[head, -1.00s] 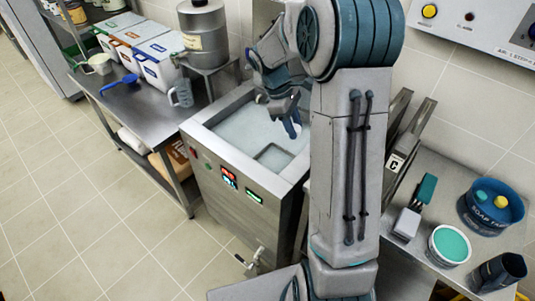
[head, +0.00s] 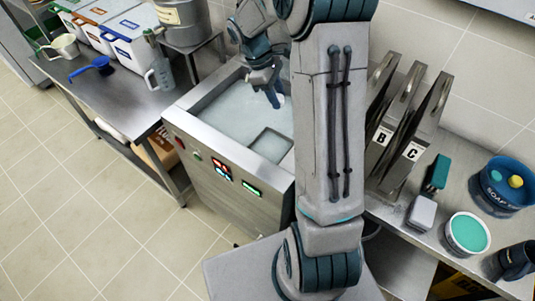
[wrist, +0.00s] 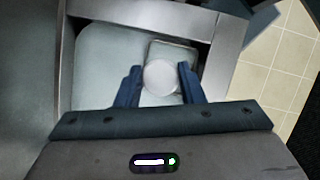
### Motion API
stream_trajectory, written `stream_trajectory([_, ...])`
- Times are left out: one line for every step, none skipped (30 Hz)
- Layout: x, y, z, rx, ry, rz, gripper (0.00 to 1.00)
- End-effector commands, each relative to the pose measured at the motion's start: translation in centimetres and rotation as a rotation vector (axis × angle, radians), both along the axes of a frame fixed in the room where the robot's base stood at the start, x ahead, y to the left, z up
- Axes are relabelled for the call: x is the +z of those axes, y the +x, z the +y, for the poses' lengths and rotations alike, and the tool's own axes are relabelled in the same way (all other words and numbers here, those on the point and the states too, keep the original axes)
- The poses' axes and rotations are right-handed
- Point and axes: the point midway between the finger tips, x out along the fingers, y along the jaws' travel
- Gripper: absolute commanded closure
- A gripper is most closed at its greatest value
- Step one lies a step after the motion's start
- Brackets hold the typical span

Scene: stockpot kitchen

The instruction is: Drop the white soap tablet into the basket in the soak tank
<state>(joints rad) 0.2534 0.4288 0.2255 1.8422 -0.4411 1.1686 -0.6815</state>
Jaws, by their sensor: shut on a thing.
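The white soap tablet (wrist: 160,77) is a round disc between the two blue fingers of my gripper (wrist: 158,86) in the wrist view. The gripper is shut on it. In the head view my gripper (head: 275,99) holds it above the soak tank (head: 190,121), a steel box full of pale liquid. The basket (head: 270,145) shows as a square outline at the tank's near right corner. In the wrist view the basket (wrist: 187,48) lies behind the tablet, which hides part of it. The height of the tablet above the liquid is hard to tell.
A left steel table (head: 130,108) carries white bins, a blue scoop (head: 92,66) and a jug (head: 160,75). On the right counter stand steel panels marked B and C (head: 412,152), a teal-filled tub (head: 467,234) and a blue soap tub (head: 508,184).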

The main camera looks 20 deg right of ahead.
Motion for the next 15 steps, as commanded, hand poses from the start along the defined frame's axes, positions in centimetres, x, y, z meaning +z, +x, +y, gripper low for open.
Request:
stream_trajectory([-0.89, 0.0, 0.0, 0.0, 0.0, 0.0, 0.87])
stream_trajectory([-1.05, 0.01, 0.0, 0.0, 0.0, 0.0, 0.87])
stream_trajectory([-1.21, 0.01, 0.01, 0.0, 0.001, -0.001, 0.87])
stream_trajectory([-1.26, 0.01, 0.01, 0.0, 0.001, -0.001, 0.87])
stream_trajectory([-1.3, 0.02, 0.02, 0.0, 0.001, -0.001, 0.87])
stream_trajectory([-1.29, 0.02, 0.02, 0.0, 0.0, -0.001, 0.87])
stream_trajectory([-1.26, 0.02, 0.02, 0.0, 0.0, -0.001, 0.87])
stream_trajectory([-1.23, 0.02, 0.02, 0.001, 0.0, -0.001, 0.87])
stream_trajectory([-1.19, 0.02, 0.02, 0.001, 0.0, -0.001, 0.87])
stream_trajectory([-1.19, 0.03, 0.03, 0.001, 0.0, -0.001, 0.87])
stream_trajectory([-1.18, 0.02, 0.02, 0.001, 0.0, -0.001, 0.87])
stream_trajectory([-1.17, 0.02, 0.02, 0.001, 0.0, -0.001, 0.62])
stream_trajectory([-1.18, 0.02, 0.04, 0.001, 0.0, -0.001, 0.54])
stream_trajectory([-1.17, 0.02, 0.03, 0.001, 0.0, -0.001, 0.46])
stream_trajectory([-1.18, 0.02, 0.04, 0.001, 0.0, -0.001, 0.4])
